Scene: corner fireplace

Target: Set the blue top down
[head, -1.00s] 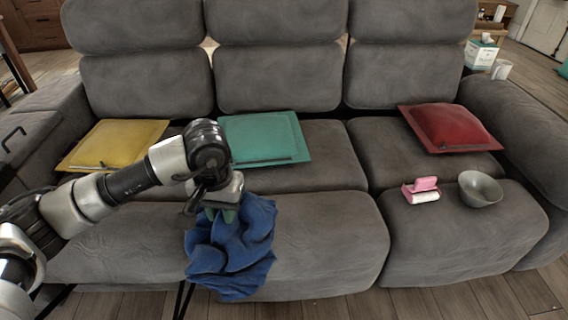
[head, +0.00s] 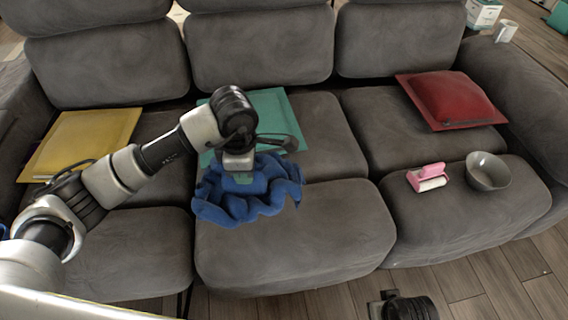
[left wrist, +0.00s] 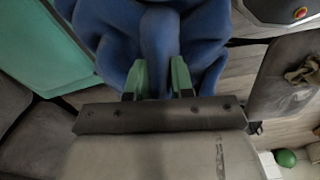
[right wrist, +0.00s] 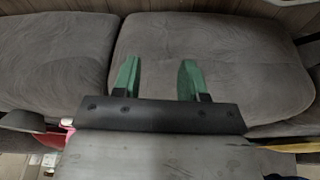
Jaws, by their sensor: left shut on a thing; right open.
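The blue top (head: 246,196) is a crumpled cloth on the middle seat of the grey sofa, in front of the green cushion. My left gripper (head: 243,178) is above it, pointing down, shut on a fold of it. The left wrist view shows the blue top (left wrist: 160,35) bunched between and around the green fingertips (left wrist: 160,78). The cloth appears to lie at least partly on the seat; whether all of it rests there I cannot tell. My right gripper (right wrist: 160,78) is open and empty, with sofa seats beyond its fingers.
A yellow cushion (head: 85,140) lies left, the green cushion (head: 270,112) behind the top, and a red cushion (head: 450,98) right. A pink-and-white lint roller (head: 428,178) and a grey bowl (head: 488,172) sit on the right seat. The middle seat's front (head: 300,250) is clear.

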